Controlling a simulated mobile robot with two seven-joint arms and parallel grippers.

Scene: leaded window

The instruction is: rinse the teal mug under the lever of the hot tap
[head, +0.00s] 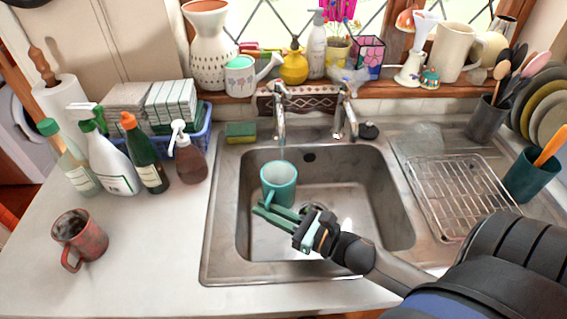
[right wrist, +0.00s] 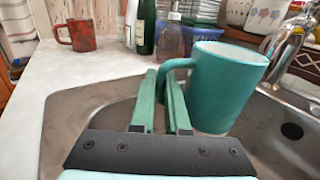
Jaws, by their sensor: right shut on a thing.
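The teal mug (head: 278,183) is upright in the left part of the sink, under the spout of the left tap (head: 279,112). A thin stream of water seems to fall from that spout toward the mug. A second tap (head: 345,112) stands to its right; I cannot tell which is hot. My right gripper (head: 267,208) is shut on the mug's handle. In the right wrist view the mug (right wrist: 228,88) is right of the fingers, with its handle between the fingertips (right wrist: 168,78). My left gripper is not in view.
The steel sink (head: 392,215) has free room right of the mug. A wire rack (head: 462,190) lies on the drainer. Several bottles (head: 112,165) and a red mug (head: 80,238) stand on the left counter. A sponge (head: 240,132) lies behind the sink.

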